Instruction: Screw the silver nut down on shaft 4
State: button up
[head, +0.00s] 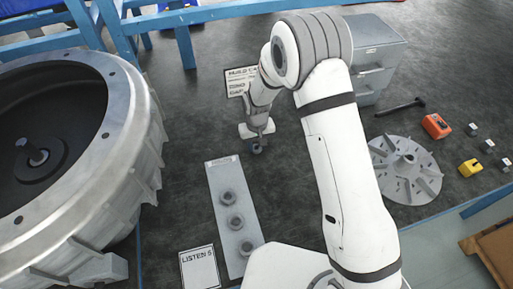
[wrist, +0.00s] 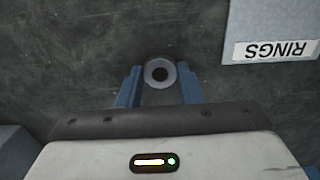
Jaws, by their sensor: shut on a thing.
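My gripper (head: 257,141) hangs above the dark bench beyond the far end of a grey tray. In the wrist view its blue fingers (wrist: 159,88) are shut on a round grey ring-shaped piece (wrist: 159,72) with a dark hole. I cannot tell whether this piece is the silver nut. The drum-like housing (head: 150,135) at the left has a dark inside with a silver-topped shaft (head: 35,155) standing in it. No shaft number is readable, so I cannot tell which is shaft 4.
The grey tray (head: 215,190), labelled RINGS in the wrist view (wrist: 275,18), holds three rings. A finned disc (head: 405,185), black tool (head: 400,107), orange box (head: 436,126), yellow piece (head: 470,168) and small grey blocks lie right. A drawer cabinet (head: 375,60) stands behind.

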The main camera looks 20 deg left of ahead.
jog(key=shift+r+p, duration=1.05)
jog(key=shift+r, duration=1.2)
jog(key=shift+d, duration=0.1)
